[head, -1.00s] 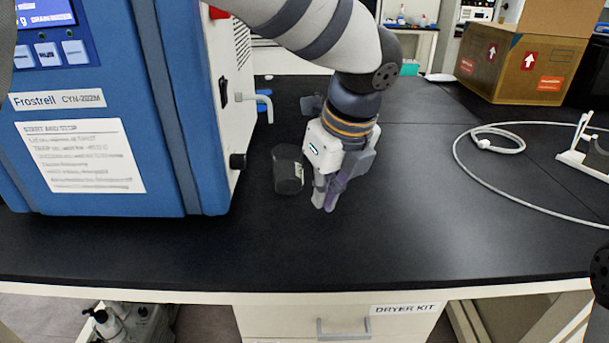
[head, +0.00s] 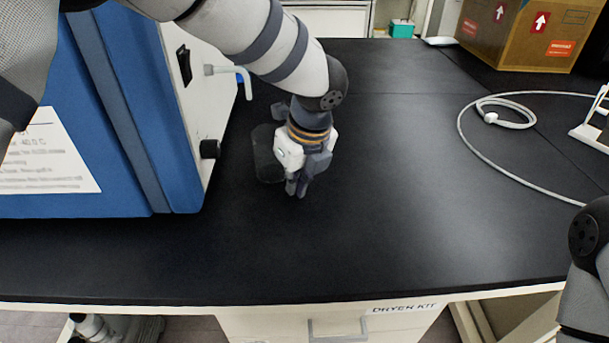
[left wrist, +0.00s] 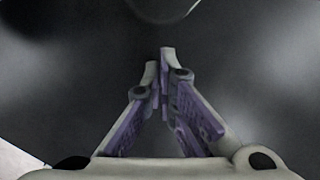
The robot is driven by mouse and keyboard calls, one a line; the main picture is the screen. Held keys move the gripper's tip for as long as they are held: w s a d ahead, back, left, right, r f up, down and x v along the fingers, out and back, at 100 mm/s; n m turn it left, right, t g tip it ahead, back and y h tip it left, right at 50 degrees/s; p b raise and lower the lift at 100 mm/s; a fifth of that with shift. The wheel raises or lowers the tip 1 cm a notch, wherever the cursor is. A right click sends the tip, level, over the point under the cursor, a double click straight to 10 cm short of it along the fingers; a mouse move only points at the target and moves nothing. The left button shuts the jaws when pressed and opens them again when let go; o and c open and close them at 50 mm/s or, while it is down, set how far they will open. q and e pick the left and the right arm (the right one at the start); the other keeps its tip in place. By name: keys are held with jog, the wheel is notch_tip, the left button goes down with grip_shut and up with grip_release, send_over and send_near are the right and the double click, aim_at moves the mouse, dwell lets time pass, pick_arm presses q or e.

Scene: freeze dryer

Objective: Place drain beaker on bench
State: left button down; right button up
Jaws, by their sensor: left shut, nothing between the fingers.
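The drain beaker (head: 265,154), dark and see-through, stands on the black bench (head: 400,220) to the right of the blue freeze dryer (head: 128,120). My left gripper (head: 297,190) points down just in front of and to the right of the beaker, partly covering it. Its fingers are shut with nothing between them. In the left wrist view the fingertips (left wrist: 160,55) meet, and a curved pale edge, perhaps the beaker's (left wrist: 165,14), shows at the top. I cannot tell whether gripper and beaker touch. My right gripper is out of view; only part of that arm shows at lower right.
A white hose (head: 475,165) loops across the right of the bench, and a cardboard box (head: 530,35) stands at the back right. The front middle is clear.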

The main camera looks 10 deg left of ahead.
aim_at(271, 160)
pick_arm(q)
jog(key=shift+w+a, duration=0.65)
jog(key=shift+a, duration=0.1)
jog(key=w+a, duration=0.2)
jog(key=w+a+b, duration=0.1)
jog(key=w+a, duration=0.1)
jog(key=a, duration=0.1)
jog(key=shift+w+f, duration=0.15)
jog(key=shift+f, duration=0.05)
jog(key=shift+w+a+r, duration=0.1)
jog(key=shift+w+a, duration=0.15)
jog(key=shift+r, duration=0.15)
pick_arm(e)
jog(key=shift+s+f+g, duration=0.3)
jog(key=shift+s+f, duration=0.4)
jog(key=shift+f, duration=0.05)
